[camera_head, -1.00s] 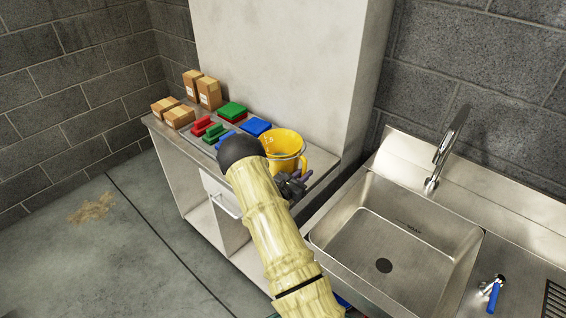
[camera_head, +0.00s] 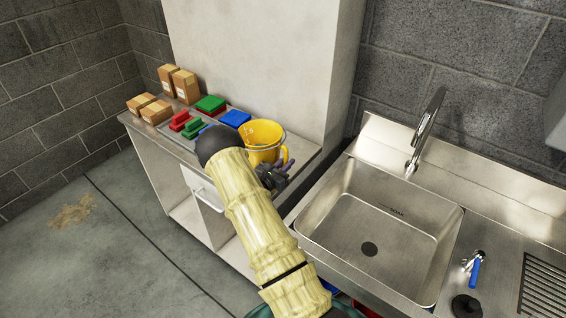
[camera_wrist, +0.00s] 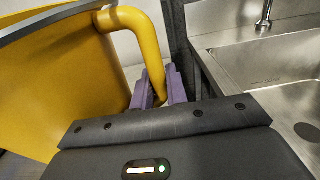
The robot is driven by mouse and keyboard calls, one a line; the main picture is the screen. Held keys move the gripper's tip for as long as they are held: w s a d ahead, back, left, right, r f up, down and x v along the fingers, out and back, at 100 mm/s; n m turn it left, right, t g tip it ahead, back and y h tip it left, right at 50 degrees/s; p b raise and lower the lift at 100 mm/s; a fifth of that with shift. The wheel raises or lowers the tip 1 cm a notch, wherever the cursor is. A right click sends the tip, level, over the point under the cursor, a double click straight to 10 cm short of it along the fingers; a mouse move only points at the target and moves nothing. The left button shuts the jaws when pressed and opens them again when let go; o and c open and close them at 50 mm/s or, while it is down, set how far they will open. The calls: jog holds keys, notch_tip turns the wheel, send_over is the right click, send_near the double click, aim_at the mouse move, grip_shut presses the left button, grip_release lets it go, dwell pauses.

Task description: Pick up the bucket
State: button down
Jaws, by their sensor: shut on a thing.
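The yellow bucket (camera_head: 264,137) is on the right end of the counter, partly hidden behind my arm in the head view. In the wrist view the bucket (camera_wrist: 62,85) fills the left side, with its handle (camera_wrist: 146,42) curving down on its right. My gripper (camera_wrist: 161,92) has purple fingers that are shut on the lower part of this handle. In the head view the gripper (camera_head: 281,168) is just right of the bucket, beside the handle. I cannot tell whether the bucket's base touches the counter.
Red, green and blue pads (camera_head: 235,118) lie left of the bucket. Several cardboard boxes (camera_head: 186,85) stand at the counter's far left. A steel sink (camera_head: 340,225) with a faucet (camera_head: 425,128) is to the right. A wall column (camera_head: 265,60) rises behind the counter.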

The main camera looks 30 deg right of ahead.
jog(key=shift+r+b, duration=0.8)
jog(key=shift+r, duration=4.25)
